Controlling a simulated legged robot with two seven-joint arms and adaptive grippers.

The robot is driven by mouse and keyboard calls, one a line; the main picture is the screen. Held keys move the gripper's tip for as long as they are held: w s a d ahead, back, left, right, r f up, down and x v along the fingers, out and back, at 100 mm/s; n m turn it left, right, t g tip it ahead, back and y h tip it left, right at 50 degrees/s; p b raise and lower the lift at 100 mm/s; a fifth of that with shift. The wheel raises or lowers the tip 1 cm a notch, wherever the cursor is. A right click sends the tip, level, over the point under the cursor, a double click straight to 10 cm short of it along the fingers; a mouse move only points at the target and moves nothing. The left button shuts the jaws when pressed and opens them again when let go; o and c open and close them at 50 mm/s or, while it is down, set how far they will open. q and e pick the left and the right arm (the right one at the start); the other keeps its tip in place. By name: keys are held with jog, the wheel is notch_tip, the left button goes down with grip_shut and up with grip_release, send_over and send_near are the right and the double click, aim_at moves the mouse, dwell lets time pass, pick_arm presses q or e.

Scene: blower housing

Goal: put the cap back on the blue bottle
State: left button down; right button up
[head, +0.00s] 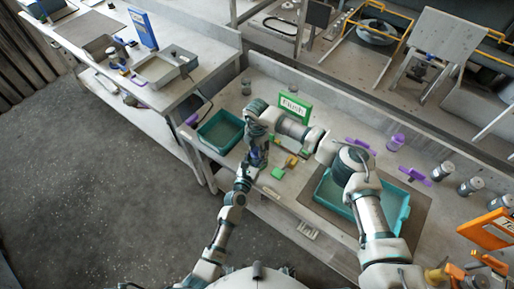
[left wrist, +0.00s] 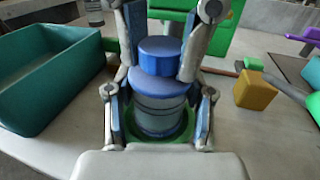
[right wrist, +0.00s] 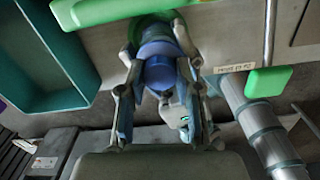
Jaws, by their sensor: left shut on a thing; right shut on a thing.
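The blue bottle (left wrist: 160,110) stands upright with a clear, ringed body and a blue shoulder. A green round base shows under it. My left gripper (left wrist: 158,125) is shut around its body. The blue cap (left wrist: 160,50) is directly above the shoulder, between the fingers of my right gripper (right wrist: 160,80), which is shut on it from above. The cap also shows in the right wrist view (right wrist: 160,72). Cap and shoulder look in line; I cannot tell whether the cap is seated on the neck. In the head view the arms mostly hide the bottle (head: 257,154).
A teal bin (head: 219,133) stands left of the bottle, and a larger teal tray (head: 398,212) to the right. A green sign (head: 294,107) stands behind. Green and yellow blocks (head: 291,161) lie close on the right. Purple items and dark jars (head: 442,171) are farther right.

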jog(key=m, duration=0.5)
jog(key=shift+w+r, duration=0.1)
jog(key=m, duration=0.8)
jog(key=shift+w+d, duration=0.15)
jog(key=shift+d, duration=0.05)
jog(key=o, duration=0.8)
jog(key=shift+w, duration=0.1)
jog(key=shift+o, duration=1)
jog(key=shift+s, duration=0.2)
